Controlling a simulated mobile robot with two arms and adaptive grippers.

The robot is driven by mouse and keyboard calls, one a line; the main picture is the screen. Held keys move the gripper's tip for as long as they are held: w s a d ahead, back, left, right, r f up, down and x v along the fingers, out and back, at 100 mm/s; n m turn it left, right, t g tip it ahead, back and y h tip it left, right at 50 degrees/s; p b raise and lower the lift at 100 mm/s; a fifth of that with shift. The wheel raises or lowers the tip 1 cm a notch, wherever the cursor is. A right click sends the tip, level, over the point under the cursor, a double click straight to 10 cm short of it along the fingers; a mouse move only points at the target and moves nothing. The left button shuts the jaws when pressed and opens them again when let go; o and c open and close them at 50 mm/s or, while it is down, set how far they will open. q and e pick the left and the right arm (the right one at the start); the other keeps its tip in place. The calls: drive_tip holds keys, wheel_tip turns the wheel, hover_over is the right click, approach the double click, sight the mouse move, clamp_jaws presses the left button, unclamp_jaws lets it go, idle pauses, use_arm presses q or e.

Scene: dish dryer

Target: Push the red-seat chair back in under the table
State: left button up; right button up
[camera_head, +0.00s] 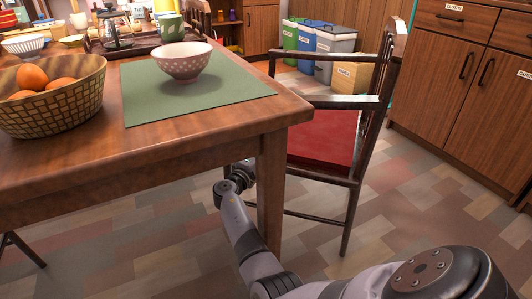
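The red-seat chair (325,140) stands at the right end of the wooden table (200,135). Its dark wooden back is on the right, and its armrests point left toward the table. Most of the red seat shows outside the table's end; its left part is hidden by the table corner and leg. My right arm comes in from the bottom right. My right gripper (243,174) is low beside the table leg, partly hidden under the tabletop edge. Its fingers cannot be made out, and I cannot tell whether it touches the chair. My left gripper is out of view.
On the table are a basket of orange-brown fruit or eggs (52,103), a green mat (145,105) and a dotted bowl (183,62). Wooden cabinets (460,80) stand right, bins (335,48) behind. Floor (400,215) between chair and cabinets is clear.

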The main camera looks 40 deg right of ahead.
clamp_jaws()
idle(0.8)
